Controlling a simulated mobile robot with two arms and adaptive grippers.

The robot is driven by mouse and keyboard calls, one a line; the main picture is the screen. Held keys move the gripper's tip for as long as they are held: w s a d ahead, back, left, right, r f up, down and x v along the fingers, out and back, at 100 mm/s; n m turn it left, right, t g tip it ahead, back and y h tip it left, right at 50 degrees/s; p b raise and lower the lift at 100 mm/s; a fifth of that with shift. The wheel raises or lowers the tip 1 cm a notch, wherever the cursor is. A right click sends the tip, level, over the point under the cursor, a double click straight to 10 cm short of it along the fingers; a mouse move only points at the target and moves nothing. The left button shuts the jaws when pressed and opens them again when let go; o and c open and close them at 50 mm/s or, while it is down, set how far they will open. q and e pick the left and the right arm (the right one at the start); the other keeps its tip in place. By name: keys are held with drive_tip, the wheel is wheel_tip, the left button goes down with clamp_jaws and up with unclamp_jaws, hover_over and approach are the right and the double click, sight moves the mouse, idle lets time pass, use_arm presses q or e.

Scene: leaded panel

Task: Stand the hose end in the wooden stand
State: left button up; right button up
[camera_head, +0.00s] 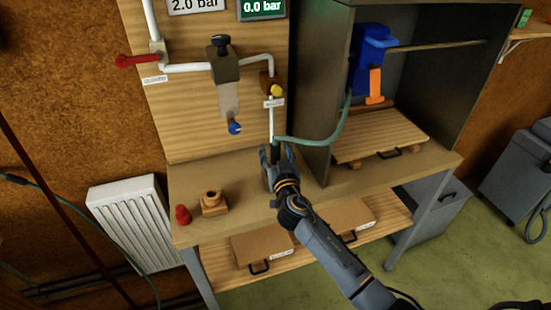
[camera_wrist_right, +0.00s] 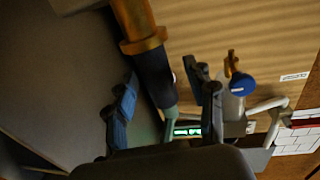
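The hose end, a dark sleeve with a brass-coloured collar and tube, shows in the right wrist view (camera_wrist_right: 155,75). The green hose (camera_head: 325,138) runs from it to the blue unit. That gripper's fingers are on either side of the dark sleeve, with a narrow gap showing at the right finger in the wrist view. The wooden stand (camera_head: 213,203), a small block with a round top opening, is on the bench to the left. My left gripper is out of view.
A red cap-like piece (camera_head: 183,214) stands left of the stand. A grey cabinet (camera_head: 318,105) holds the blue unit (camera_head: 371,48) at right. Bare bench (camera_head: 240,198) lies between stand and gripper.

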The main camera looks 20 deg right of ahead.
clamp_jaws()
